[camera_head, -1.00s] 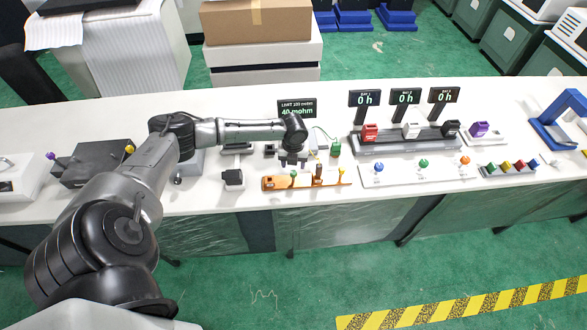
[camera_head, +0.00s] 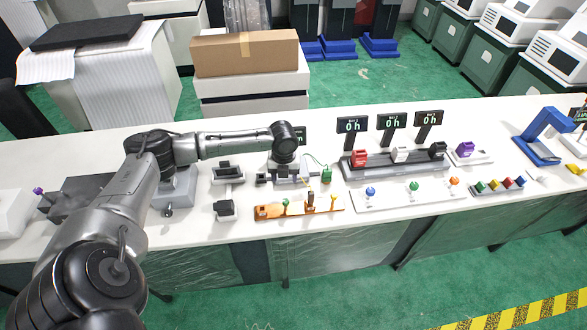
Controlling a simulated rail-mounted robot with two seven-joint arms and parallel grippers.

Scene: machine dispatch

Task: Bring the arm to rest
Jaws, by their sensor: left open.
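My left arm comes in from the left and reaches across the white table (camera_head: 105,140). My left gripper (camera_head: 287,178) hangs fingers down over the table, behind the orange rack (camera_head: 274,212). It is open, and I see nothing held in it. The wrist hides much of a small display (camera_head: 300,132) and part of the device below it. A small green block (camera_head: 326,175) with a thin wire lies right of the gripper. My right gripper is not in view.
Right of the gripper stand a dark rack with red (camera_head: 359,157), white and black blocks, and a white strip (camera_head: 390,196) with coloured knobs. A dark box (camera_head: 80,197) lies on the left, partly behind my arm. A blue frame (camera_head: 540,137) stands far right.

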